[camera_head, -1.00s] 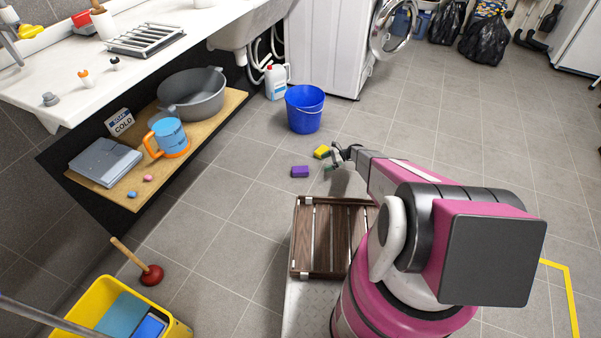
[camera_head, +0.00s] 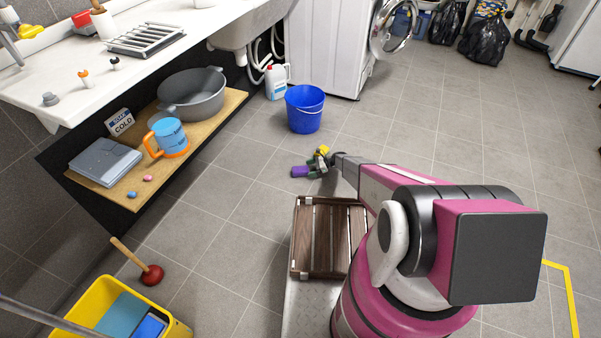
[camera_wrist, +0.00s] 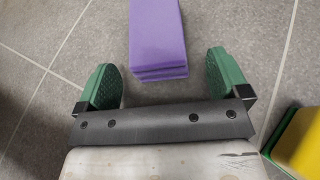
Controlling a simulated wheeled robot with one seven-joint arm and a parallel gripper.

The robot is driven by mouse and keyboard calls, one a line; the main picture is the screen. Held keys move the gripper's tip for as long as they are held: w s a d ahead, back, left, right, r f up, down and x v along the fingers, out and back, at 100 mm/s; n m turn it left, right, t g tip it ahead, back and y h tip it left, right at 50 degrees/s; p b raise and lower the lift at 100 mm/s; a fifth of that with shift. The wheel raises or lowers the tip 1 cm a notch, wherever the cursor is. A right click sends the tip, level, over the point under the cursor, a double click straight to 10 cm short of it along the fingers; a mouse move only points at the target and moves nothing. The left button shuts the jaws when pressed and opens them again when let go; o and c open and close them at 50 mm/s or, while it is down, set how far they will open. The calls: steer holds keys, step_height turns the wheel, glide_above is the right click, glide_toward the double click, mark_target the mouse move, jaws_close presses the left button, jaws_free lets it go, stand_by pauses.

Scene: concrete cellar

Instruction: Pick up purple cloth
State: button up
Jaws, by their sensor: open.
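The purple cloth (camera_head: 299,171) is a small, thick, folded-looking block lying on the grey tiled floor. In the wrist view the purple cloth (camera_wrist: 157,38) is at the top centre, with its near end reaching between the green fingertips. My gripper (camera_wrist: 163,78) is open, with one finger on each side of the cloth's near end and a gap on both sides. In the head view my gripper (camera_head: 315,163) is low beside the cloth's right end and partly covers it.
A yellow and green sponge (camera_wrist: 299,140) lies close to the right of my gripper; it also shows in the head view (camera_head: 323,149). A blue bucket (camera_head: 304,109) stands behind. A wooden slatted crate (camera_head: 322,240) is nearer me. Floor to the left is clear.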

steer(key=shift+x, duration=0.8)
steer(key=c, duration=1)
steer(key=shift+r, duration=0.1)
